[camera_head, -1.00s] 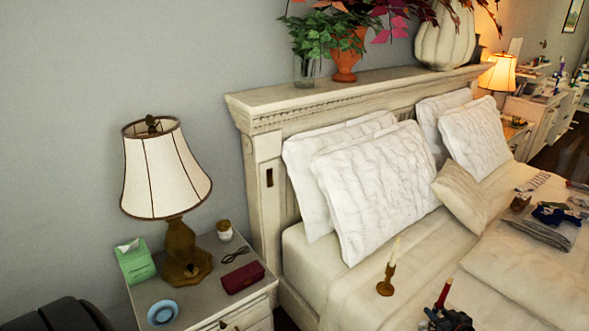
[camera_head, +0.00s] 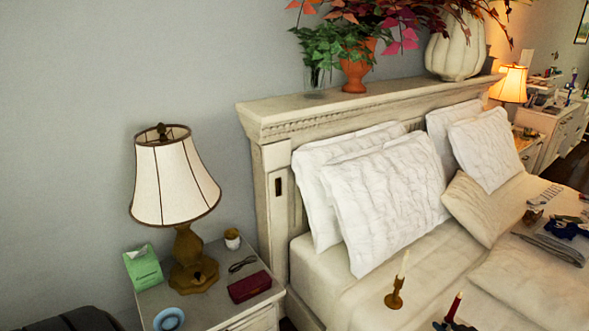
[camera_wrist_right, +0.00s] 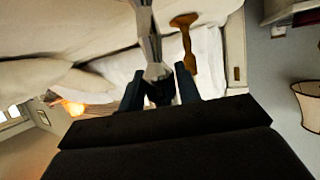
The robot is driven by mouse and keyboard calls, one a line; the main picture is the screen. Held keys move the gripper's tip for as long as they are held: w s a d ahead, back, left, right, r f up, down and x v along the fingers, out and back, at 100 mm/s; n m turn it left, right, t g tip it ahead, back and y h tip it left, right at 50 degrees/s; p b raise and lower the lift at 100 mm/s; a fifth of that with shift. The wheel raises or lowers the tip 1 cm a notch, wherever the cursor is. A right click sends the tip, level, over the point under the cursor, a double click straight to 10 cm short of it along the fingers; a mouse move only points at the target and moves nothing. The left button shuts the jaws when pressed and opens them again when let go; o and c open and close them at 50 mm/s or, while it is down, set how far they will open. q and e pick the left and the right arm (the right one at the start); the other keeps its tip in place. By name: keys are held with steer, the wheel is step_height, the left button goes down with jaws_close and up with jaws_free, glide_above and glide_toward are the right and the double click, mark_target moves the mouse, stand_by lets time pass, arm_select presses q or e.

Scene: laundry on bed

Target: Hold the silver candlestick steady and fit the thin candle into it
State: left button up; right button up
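My left gripper is not in view.
Pillows (camera_head: 385,190) lie behind. Folded clothes (camera_head: 556,245) lie at right. A nightstand (camera_head: 218,289) with a lamp (camera_head: 175,185) stands left.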

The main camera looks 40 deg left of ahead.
steer(key=o, duration=0.4)
steer(key=shift+c, duration=0.2)
